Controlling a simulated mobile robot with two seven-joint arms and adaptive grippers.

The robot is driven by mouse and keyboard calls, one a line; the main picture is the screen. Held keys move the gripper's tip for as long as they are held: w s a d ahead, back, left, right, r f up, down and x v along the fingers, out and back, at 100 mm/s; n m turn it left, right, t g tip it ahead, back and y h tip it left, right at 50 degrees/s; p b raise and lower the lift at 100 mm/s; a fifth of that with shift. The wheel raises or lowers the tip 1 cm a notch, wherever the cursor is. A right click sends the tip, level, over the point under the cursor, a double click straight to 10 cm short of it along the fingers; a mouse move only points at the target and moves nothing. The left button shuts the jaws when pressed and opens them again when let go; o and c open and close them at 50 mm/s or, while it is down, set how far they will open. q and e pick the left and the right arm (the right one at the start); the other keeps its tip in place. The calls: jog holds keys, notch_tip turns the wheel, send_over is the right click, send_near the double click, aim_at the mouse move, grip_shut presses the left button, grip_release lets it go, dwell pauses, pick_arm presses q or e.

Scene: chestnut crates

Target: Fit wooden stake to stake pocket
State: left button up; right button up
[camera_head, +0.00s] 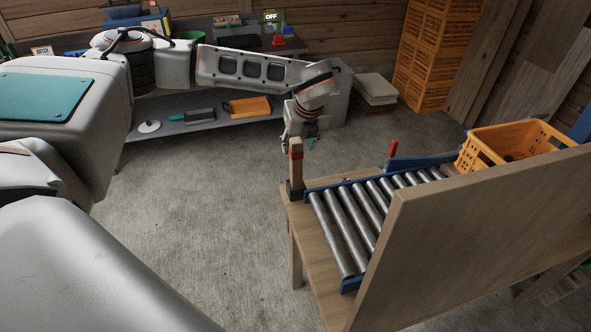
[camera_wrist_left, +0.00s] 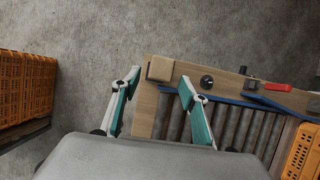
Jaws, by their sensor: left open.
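The wooden stake (camera_head: 296,168), pale with a red band near its top, stands upright at the left corner of the roller table. Its foot meets a dark pocket (camera_head: 296,190) at that corner; how deep it sits I cannot tell. My left gripper (camera_head: 298,141) is open and empty, close to the upper stake in the head view. In the left wrist view the stake's square top (camera_wrist_left: 160,68) shows beyond and between the two spread teal-padded fingers (camera_wrist_left: 160,80). I cannot tell whether they touch it. My right gripper is not in view.
The table carries metal rollers (camera_head: 350,220) with blue rails and a red lever (camera_head: 393,148). An orange crate (camera_head: 480,150) sits at its right end, behind a tall wooden panel (camera_head: 470,240). A grey shelf (camera_head: 200,118) and stacked orange crates (camera_head: 425,60) stand behind. The concrete floor is clear at left.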

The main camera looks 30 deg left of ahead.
aim_at(296, 156)
pick_arm(q)
jog(key=x, duration=0.6)
jog(key=shift+a+f, duration=0.1)
jog(key=shift+f, duration=0.25)
grip_shut()
